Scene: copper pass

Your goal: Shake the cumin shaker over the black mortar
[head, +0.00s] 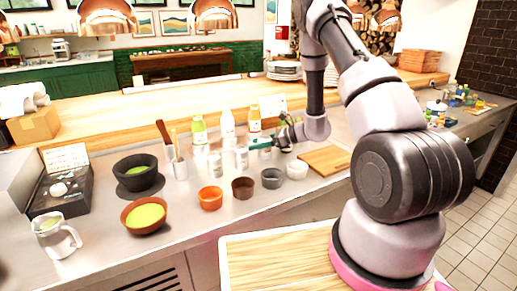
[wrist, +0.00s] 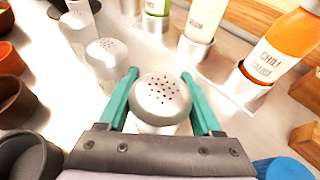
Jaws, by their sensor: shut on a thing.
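My gripper (head: 262,144) is at the counter's middle, right of the mortar; its teal fingers (wrist: 160,98) are shut on a shaker with a domed, perforated metal lid (wrist: 162,100). The shaker looks upright; its label is hidden, so I cannot read whether it is cumin. Two similar shakers stand left of it in the wrist view, a nearer one (wrist: 106,55) and a farther one (wrist: 76,30). The black mortar (head: 138,184) stands at the left of the counter in the head view, with something green inside. A gap with other items separates it from my gripper.
Bottles in metal holders, one orange and marked chili (wrist: 275,48), stand behind the shakers. Orange (head: 210,198), brown (head: 243,189), grey (head: 271,179) and white (head: 297,170) bowls line the front. A utensil pot (head: 179,168) stands between mortar and shakers. A terracotta bowl (head: 144,229) sits before the mortar.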

